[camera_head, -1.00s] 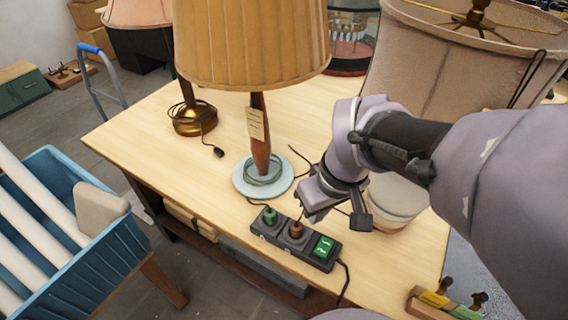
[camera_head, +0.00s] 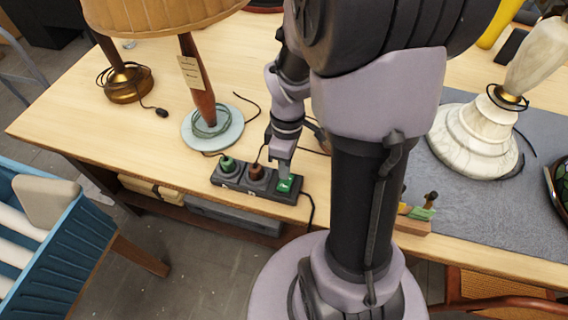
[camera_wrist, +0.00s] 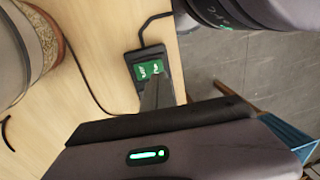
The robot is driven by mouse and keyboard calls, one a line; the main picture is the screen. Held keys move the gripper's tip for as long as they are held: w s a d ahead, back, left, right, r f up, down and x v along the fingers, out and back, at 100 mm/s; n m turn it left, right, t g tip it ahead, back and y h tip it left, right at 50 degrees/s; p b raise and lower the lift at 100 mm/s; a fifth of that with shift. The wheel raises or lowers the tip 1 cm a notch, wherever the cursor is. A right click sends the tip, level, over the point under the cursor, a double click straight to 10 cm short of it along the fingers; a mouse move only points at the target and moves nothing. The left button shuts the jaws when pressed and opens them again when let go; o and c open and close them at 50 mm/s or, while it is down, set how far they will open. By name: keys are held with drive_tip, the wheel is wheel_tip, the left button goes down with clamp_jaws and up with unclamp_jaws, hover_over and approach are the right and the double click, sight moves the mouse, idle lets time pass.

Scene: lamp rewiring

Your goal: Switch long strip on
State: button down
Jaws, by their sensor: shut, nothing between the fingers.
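The long power strip (camera_head: 232,184) is black and lies along the table's front edge in the head view. A green plug (camera_head: 227,164) and a brown plug (camera_head: 257,172) sit in it. Its green switch (camera_head: 291,185) is at the right end, and it also shows green in the wrist view (camera_wrist: 146,69). My gripper (camera_head: 284,175) is shut and empty, pointing down with its tip at or just above the switch. I cannot tell whether it touches. In the wrist view the fingers hide most of the strip beyond the switch.
A lamp with a wooden stem and pale blue base (camera_head: 212,129) stands behind the strip. A brass-based lamp (camera_head: 127,84) stands further left. A marble lamp (camera_head: 478,136) stands on a grey mat at right. A blue crate (camera_head: 62,253) is at front left.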

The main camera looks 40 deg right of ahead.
sight(283, 188)
drive_tip(key=f, duration=0.1)
drive_tip(key=f+b, duration=0.1)
drive_tip(key=f, duration=0.3)
drive_tip(key=shift+s+a+b, duration=0.2)
drive_tip(key=shift+a+b, duration=0.05)
drive_tip(key=shift+b, duration=0.1)
drive_tip(key=shift+a+f, duration=0.1)
drive_tip(key=shift+f, duration=0.15)
drive_tip(key=shift+s, duration=0.1)
drive_tip(key=shift+w+d+r+p, duration=0.35)
drive_tip(key=shift+w+d, duration=0.15)
drive_tip(key=shift+d, duration=0.1)
